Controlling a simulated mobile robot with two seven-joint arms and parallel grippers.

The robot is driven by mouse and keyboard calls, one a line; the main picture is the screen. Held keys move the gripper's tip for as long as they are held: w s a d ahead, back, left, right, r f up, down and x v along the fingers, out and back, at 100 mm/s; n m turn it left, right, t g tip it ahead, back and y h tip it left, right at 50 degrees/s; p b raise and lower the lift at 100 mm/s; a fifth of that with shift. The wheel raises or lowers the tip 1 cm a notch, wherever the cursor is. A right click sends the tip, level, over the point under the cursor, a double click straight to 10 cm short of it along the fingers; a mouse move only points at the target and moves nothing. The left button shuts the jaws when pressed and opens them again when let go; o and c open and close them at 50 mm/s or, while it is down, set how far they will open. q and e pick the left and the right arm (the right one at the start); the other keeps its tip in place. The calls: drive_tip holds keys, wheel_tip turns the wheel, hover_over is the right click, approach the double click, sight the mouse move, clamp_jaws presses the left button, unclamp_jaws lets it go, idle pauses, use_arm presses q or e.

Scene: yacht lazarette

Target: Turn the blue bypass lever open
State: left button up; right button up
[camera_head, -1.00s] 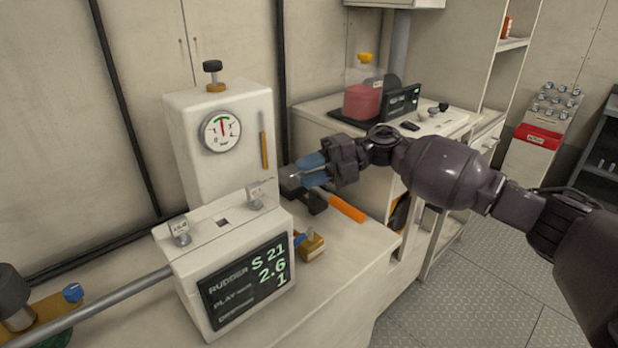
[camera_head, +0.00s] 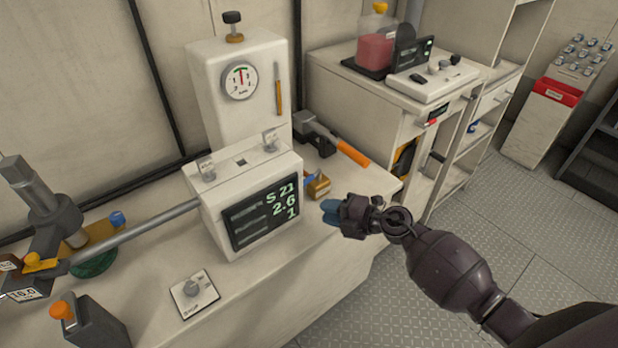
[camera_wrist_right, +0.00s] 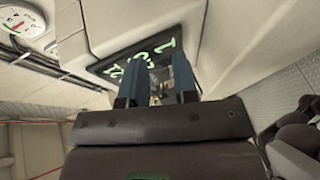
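A small brass valve block (camera_head: 318,186) with a blue lever (camera_head: 308,181) sits on the bench, just right of the white display unit (camera_head: 248,198). The lever is small and partly hidden behind the block, so its exact angle is hard to tell. My right gripper (camera_head: 330,208) is in front of and slightly right of the block, apart from it. In the right wrist view, its two blue fingers (camera_wrist_right: 159,75) are spread with nothing between them, pointing toward the display's green digits. The lever is not visible there. My left gripper is not in view.
A hammer (camera_head: 350,152) with an orange handle lies behind the block. A gauge housing (camera_head: 207,100) stands behind the display. Another blue knob (camera_head: 117,218) is at the left, by a steel rod (camera_head: 135,235). A stop-switch plate (camera_head: 194,293) lies in front. Open floor is at right.

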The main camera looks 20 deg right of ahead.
sight(310, 181)
drive_tip(key=w+d+r+m+t+h, duration=0.2)
drive_tip(key=w+d+t+h, duration=0.1)
drive_tip(key=b+x, duration=0.1)
drive_tip(key=x, duration=0.2)
drive_tip(key=b+x, duration=0.1)
drive_tip(key=x, duration=0.6)
drive_tip(key=shift+d+f+b, duration=0.1)
drive_tip(key=shift+f+b, duration=0.25)
drive_tip(key=shift+b, duration=0.05)
drive_tip(key=shift+w, duration=0.3)
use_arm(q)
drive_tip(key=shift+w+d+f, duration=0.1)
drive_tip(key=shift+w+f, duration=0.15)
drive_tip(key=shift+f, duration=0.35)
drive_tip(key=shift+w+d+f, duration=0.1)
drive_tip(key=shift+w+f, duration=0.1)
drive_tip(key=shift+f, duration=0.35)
use_arm(e)
drive_tip(key=shift+w+a+r, duration=0.1)
drive_tip(key=shift+a, duration=0.15)
drive_tip(key=shift+c, duration=0.3)
